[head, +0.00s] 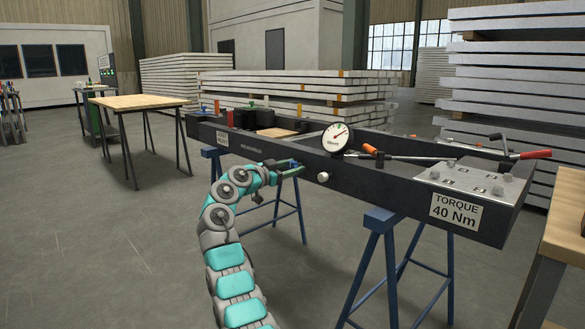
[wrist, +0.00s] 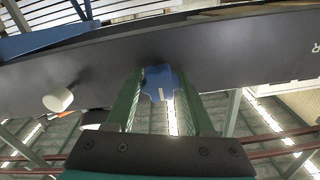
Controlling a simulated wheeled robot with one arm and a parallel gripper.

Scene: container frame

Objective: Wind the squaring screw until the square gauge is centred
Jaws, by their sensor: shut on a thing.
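The square gauge (head: 336,138) is a round white dial standing on the near edge of the dark frame (head: 255,152). A red mark shows at its upper right; the exact needle reading is too small to tell. My gripper (head: 293,165) is at the near side of the frame, left of and below the gauge. In the wrist view my gripper (wrist: 163,90) has its green fingers on either side of a blue knob (wrist: 160,80) with a white mark, and is shut on it.
A white knob (head: 323,177) sticks out of the frame to the right of my gripper and also shows in the wrist view (wrist: 58,99). Blue trestle legs (head: 378,260) stand below.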

